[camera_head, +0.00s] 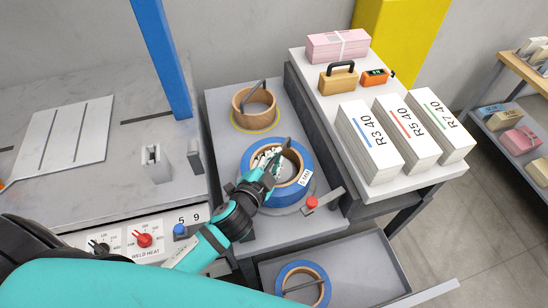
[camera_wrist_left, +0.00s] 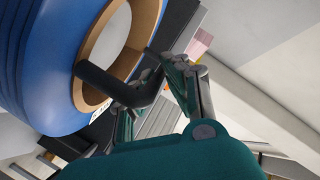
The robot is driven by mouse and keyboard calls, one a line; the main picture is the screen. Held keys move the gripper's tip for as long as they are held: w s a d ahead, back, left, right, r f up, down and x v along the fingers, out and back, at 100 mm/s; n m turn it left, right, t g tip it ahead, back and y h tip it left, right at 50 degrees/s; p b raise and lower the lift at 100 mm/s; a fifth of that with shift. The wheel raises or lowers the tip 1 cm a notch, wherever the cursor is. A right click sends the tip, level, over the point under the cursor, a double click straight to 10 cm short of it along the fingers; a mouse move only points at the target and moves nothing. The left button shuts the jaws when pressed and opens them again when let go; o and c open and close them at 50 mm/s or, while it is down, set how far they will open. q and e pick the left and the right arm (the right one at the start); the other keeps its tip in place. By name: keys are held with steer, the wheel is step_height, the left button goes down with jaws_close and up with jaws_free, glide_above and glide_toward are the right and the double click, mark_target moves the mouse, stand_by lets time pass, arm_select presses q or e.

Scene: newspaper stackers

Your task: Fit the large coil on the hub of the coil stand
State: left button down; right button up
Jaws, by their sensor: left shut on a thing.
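The large coil (camera_head: 283,198) is blue with a tan core and a white tag. It sits low over a grey round plate (camera_head: 308,188) on the grey bench; the hub is hidden, so I cannot tell whether the coil is around it. My left gripper (camera_head: 278,158) is over the coil's opening, shut on its dark handle. In the left wrist view the blue coil (camera_wrist_left: 38,62) fills the upper left, and the bent black handle (camera_wrist_left: 115,88) runs from its core to my left gripper (camera_wrist_left: 155,92). My right gripper is not in view.
A smaller tan coil (camera_head: 243,108) with a dark handle stands behind on a yellow ring. A red-knobbed lever (camera_head: 312,203) lies right of the large coil. Another blue coil (camera_head: 284,281) lies in the open tray below. Paper stacks (camera_head: 370,145) stand on the right table.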

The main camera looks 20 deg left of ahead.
arm_select(q)
steer(key=shift+r, duration=0.1)
steer(key=c, duration=1.3)
jaws_free()
steer(key=shift+s+f, duration=0.15)
steer(key=shift+f, duration=0.25)
steer(key=v, duration=1.1)
steer(key=r+p, duration=0.7)
steer(key=shift+s+r, duration=0.4)
